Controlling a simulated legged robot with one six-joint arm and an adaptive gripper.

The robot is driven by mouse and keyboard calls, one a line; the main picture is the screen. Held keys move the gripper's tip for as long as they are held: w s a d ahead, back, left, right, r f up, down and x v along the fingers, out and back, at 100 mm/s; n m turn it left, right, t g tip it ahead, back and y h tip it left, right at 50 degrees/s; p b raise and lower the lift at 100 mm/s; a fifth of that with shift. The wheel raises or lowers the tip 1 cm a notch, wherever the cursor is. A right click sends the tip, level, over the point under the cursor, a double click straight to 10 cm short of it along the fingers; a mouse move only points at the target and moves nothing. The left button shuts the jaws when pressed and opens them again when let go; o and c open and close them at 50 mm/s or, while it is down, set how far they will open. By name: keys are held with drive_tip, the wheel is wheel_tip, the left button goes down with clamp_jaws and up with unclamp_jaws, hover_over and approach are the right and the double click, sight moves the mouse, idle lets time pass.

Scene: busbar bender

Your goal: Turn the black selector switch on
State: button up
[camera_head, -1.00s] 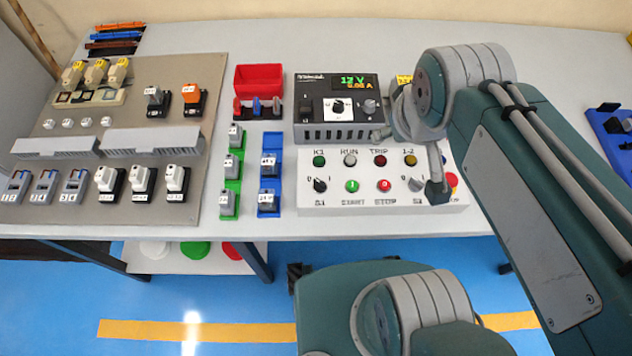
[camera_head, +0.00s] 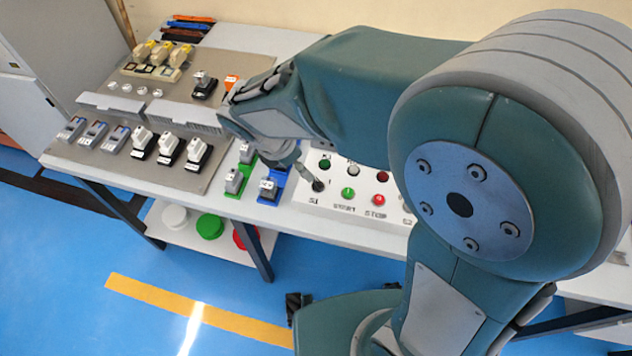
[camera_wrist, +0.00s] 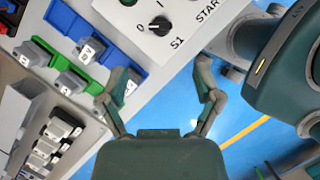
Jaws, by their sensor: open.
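The black selector switch (camera_head: 318,186), labelled S1, is at the left front of the white control panel (camera_head: 345,209). The wrist view shows its round black knob (camera_wrist: 159,26) at the top centre. Its white mark appears to point toward the 0 side. My gripper (camera_wrist: 160,76) is open, with its two fingers spread and nothing between them. The knob shows beyond the fingertips, roughly centred between them and apparently apart from them. In the head view a finger of my gripper (camera_head: 304,171) shows close to the switch, and my arm hides much of the panel.
The green START button (camera_head: 348,193) and red STOP button (camera_head: 378,199) are right of the switch. Blue and green holders with grey blocks (camera_head: 268,189) stand close on its left. A grey board (camera_head: 190,178) with several devices lies farther left. The floor in front is clear.

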sight(317, 182)
drive_tip(key=x, duration=1)
drive_tip(key=shift+f, duration=0.1)
drive_tip(key=shift+a, duration=0.1)
drive_tip(key=c, duration=1.1)
